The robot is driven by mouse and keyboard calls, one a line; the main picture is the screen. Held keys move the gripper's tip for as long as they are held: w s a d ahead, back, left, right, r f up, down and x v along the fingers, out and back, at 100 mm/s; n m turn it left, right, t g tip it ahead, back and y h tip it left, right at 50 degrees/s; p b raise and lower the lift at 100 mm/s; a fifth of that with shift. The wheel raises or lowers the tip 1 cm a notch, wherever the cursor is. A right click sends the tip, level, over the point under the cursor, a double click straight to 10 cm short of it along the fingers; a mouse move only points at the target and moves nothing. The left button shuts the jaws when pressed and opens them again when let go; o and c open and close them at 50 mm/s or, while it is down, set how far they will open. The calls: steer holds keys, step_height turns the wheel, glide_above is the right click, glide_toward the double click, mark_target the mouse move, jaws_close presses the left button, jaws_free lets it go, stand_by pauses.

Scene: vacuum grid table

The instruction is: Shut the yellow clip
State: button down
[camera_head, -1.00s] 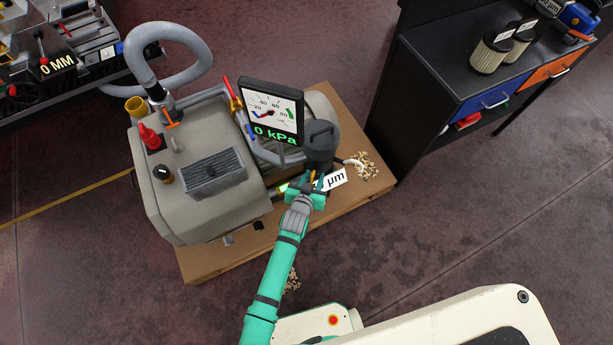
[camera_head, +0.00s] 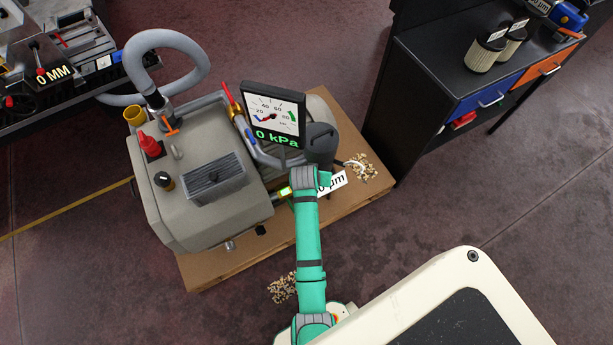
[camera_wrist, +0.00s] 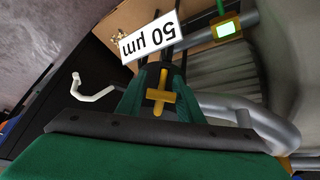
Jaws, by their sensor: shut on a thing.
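The yellow clip (camera_wrist: 160,97) shows in the wrist view as a small yellow cross shape between the green fingers of my gripper (camera_wrist: 157,85). The fingers are closed in on it from both sides. In the head view my arm hides the clip and fingers beside the dark filter canister (camera_head: 320,143). Whether the clip is fully latched cannot be told.
A white "50 µm" label (camera_wrist: 150,35) sits just beyond the fingers. A white hooked piece (camera_wrist: 92,92) is at left, and a grey pipe (camera_wrist: 245,112) runs close on the right. The gauge (camera_head: 272,115) reads 0 kPa. The tan pump (camera_head: 205,215) stands left of my arm.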

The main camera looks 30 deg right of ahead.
steer(key=shift+d, duration=0.1)
stand_by(0.4)
steer(key=c, duration=1.2)
jaws_free()
steer(key=v, duration=1)
steer(key=shift+r, duration=0.4)
